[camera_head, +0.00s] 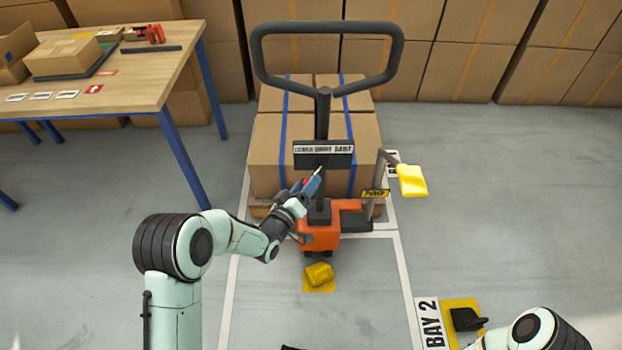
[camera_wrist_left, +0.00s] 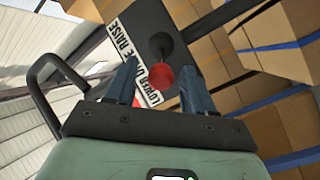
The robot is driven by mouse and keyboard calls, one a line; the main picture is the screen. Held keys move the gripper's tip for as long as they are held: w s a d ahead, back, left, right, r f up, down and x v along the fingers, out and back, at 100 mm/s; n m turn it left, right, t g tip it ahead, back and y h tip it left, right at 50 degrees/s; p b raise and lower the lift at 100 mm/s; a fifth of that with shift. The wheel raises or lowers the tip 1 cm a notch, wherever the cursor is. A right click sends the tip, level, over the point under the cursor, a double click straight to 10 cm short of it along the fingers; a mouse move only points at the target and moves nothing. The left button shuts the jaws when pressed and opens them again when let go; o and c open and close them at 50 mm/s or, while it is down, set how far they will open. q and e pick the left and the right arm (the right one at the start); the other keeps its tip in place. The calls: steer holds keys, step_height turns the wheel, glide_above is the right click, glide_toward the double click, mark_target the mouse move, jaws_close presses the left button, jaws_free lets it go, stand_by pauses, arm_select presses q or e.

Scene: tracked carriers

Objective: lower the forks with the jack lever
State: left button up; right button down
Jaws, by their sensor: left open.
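The orange pallet jack (camera_head: 320,240) has a tall dark handle (camera_head: 323,120) with a loop on top. A dark plate with a white label strip (camera_head: 323,149) crosses the handle; in the left wrist view the strip (camera_wrist_left: 135,60) shows LOWER and RAISE. The jack lever's red knob (camera_wrist_left: 161,77) stands in front of the plate. My left gripper (camera_head: 312,182) is at the handle, below the plate. In the wrist view its open fingers (camera_wrist_left: 159,88) lie on either side of the knob; whether they touch it I cannot tell. My right gripper is out of view; the forks are hidden.
Strapped boxes (camera_head: 270,150) sit on a pallet (camera_head: 375,212) behind the jack. A yellow pump pedal (camera_head: 411,180) sticks out right. A yellow block (camera_head: 319,274) and a black wedge (camera_head: 467,319) lie on the floor. A table (camera_head: 130,85) stands left.

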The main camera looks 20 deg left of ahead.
arm_select(q)
steer(key=shift+x, duration=1.5)
jaws_close()
steer(key=shift+d, duration=0.1)
